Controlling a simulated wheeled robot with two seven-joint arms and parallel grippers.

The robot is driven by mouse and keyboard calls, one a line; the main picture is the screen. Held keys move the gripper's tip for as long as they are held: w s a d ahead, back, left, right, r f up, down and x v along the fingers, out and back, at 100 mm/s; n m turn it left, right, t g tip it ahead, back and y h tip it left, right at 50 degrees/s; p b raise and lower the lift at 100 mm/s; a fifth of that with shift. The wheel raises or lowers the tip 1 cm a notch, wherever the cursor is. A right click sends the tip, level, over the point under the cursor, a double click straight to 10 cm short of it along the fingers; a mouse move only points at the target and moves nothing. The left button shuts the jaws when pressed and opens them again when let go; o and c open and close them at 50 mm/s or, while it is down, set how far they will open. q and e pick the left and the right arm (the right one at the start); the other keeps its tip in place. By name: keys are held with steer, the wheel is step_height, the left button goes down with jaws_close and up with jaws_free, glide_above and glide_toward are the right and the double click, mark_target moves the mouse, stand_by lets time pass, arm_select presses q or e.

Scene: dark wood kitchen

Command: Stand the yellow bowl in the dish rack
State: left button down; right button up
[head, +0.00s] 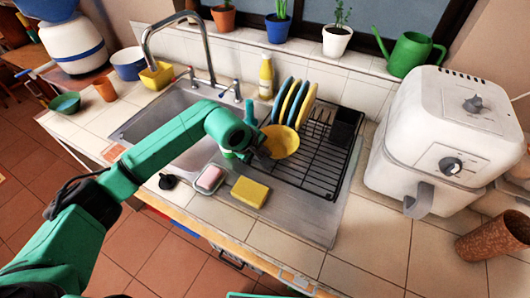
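The yellow bowl (284,142) is at the front left part of the black wire dish rack (318,168), tilted with its inside facing me. My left gripper (264,151) is at the bowl's left edge and appears shut on its rim. The fingertips are small and partly hidden by the wrist. Whether the bowl touches the rack wires I cannot tell. Blue and yellow plates (304,106) stand upright in the rack behind the bowl. My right gripper is not in view.
A white air fryer (437,135) stands right of the rack. A yellow sponge (250,191) and a pink soap in a dish (210,178) lie in front. The sink (172,112) and faucet (207,50) are left.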

arm_select(q)
steer(key=shift+f, duration=0.8)
steer(key=c, duration=1.5)
jaws_free()
steer(key=shift+f, duration=0.1)
steer(key=o, duration=0.4)
